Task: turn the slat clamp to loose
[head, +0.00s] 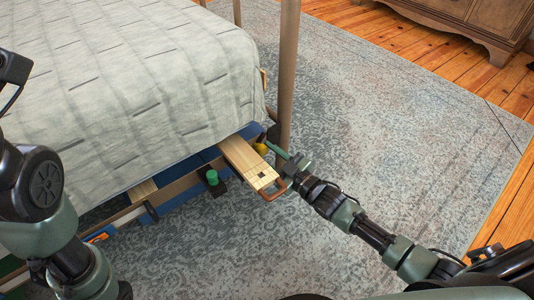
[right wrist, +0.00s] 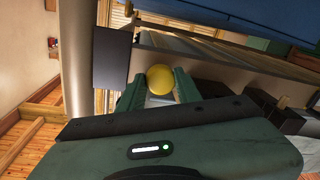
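A round yellow knob (head: 260,149) sits at the bed frame's corner, beside the post. A green knob (head: 211,177) stands on a dark block on the side rail. I cannot tell for sure which one is the slat clamp. My right gripper (head: 282,155) is at the corner next to the yellow knob. In the right wrist view the yellow knob (right wrist: 160,80) shows between the tips of my right gripper (right wrist: 159,85), whose green fingers are apart. I cannot tell whether they touch it. Part of my left arm is at the left edge; its gripper is not visible.
The bed post (head: 288,70) rises close behind the gripper. The rug (head: 400,120) is clear to the right.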

